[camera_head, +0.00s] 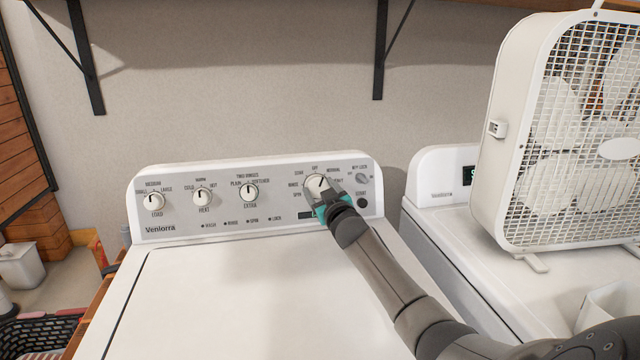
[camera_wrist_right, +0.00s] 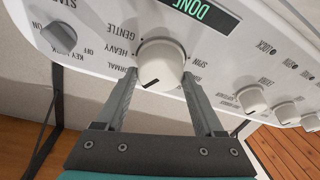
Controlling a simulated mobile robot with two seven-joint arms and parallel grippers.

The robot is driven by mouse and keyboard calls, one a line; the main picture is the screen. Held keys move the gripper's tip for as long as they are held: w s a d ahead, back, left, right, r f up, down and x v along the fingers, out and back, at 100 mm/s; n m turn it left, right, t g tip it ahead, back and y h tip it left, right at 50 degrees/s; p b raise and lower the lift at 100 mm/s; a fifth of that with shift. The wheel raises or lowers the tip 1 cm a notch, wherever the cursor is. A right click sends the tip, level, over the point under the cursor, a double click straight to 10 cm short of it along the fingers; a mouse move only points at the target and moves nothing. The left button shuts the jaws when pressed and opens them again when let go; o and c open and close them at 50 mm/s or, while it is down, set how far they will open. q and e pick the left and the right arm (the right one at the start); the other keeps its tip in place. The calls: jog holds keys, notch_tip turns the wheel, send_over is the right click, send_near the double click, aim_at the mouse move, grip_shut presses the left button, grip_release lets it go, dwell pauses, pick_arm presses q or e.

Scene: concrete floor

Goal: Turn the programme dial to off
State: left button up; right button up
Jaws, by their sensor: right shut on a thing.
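The programme dial (camera_head: 316,183) is a white round knob on the right part of the washer's grey control panel. Its dark pointer line tilts up and to the right in the head view, between the OFF label at the top and NORMAL. The dial (camera_wrist_right: 160,62) also shows in the right wrist view, where the panel appears upside down and the line points down and slightly left. My right gripper (camera_head: 326,192) reaches in from the lower right, with one finger on each side of the dial, shut on it. Its fingers (camera_wrist_right: 160,80) cover part of the label ring. My left gripper is out of view.
Three more white knobs, among them the EXTRA knob (camera_head: 249,192), line the panel's left. A grey key lock knob (camera_head: 362,178) sits close right of the programme dial. A box fan (camera_head: 570,130) stands on the neighbouring machine. The washer lid (camera_head: 220,295) is clear.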

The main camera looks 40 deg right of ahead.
jog(key=shift+r+n+p, duration=0.15)
jog(key=shift+n+p, duration=0.2)
jog(key=shift+n, duration=0.25)
jog(key=shift+n+y+p, duration=0.5)
jog(key=shift+n+p, duration=0.15)
jog(key=shift+n, duration=0.25)
jog(key=shift+n+y+p, duration=0.3)
jog(key=shift+n+p, duration=0.4)
jog(key=shift+n, duration=0.4)
jog(key=shift+n+y+p, duration=0.3)
jog(key=shift+n+y, duration=0.1)
jog(key=shift+n, duration=0.1)
jog(key=shift+f, duration=0.2)
jog(key=o, duration=1.4)
